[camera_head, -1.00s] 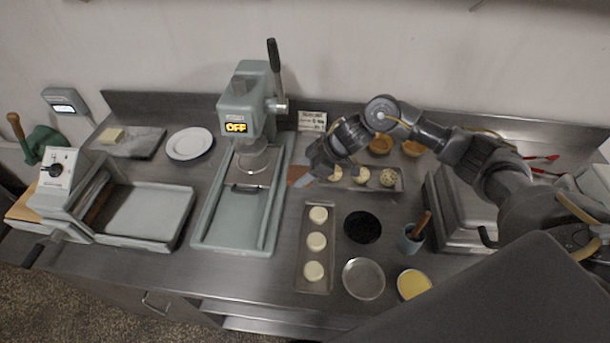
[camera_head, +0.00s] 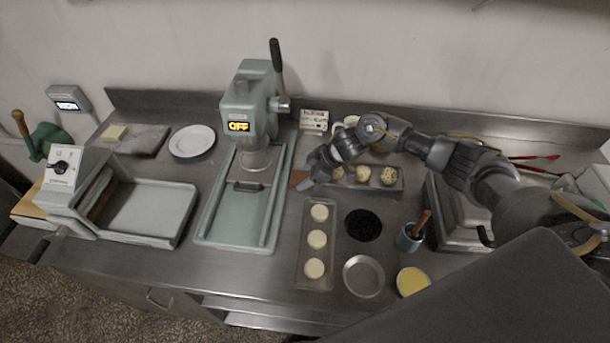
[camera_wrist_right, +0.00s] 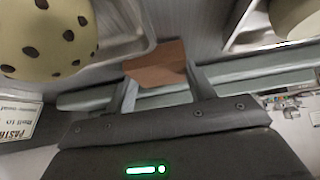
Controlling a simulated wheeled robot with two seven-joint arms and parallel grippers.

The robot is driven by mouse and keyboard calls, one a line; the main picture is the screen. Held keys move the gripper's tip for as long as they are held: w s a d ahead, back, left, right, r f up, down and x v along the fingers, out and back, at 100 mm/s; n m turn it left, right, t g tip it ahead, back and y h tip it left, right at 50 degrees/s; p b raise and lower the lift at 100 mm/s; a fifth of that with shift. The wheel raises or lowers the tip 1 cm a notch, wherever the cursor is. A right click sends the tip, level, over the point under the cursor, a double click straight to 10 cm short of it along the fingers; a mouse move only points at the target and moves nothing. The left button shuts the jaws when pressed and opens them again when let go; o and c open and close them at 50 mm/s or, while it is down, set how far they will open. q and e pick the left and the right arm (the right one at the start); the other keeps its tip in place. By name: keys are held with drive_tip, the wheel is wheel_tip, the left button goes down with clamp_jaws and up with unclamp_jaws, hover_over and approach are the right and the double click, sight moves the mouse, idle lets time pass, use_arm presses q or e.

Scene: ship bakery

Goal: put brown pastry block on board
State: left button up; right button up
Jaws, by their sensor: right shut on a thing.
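The brown pastry block (camera_head: 299,179) is held between the fingertips of my right gripper (camera_head: 309,177), just right of the press. In the right wrist view the brown block (camera_wrist_right: 158,66) sits between both fingers of the right gripper (camera_wrist_right: 162,82). The finger contact is partly hidden in the head view. A grey slab-like board (camera_head: 150,143) lies at the back left of the counter, with a small pale yellow block (camera_head: 115,132) on its left end. The right gripper is far to the right of this board. My left gripper is not in view.
A pale green press (camera_head: 247,115) stands between gripper and board, its lever (camera_head: 276,60) rising high. A white plate (camera_head: 192,141) lies right of the board. A tray of pale discs (camera_head: 304,278) and a tray of speckled balls (camera_head: 396,189) are near the gripper.

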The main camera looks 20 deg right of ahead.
drive_tip(key=shift+f, duration=0.2)
drive_tip(key=o, duration=1.1)
drive_tip(key=shift+r, duration=0.1)
drive_tip(key=shift+r, duration=0.15)
drive_tip(key=shift+d+r, duration=0.25)
drive_tip(key=b+v, duration=0.2)
drive_tip(key=v, duration=0.9)
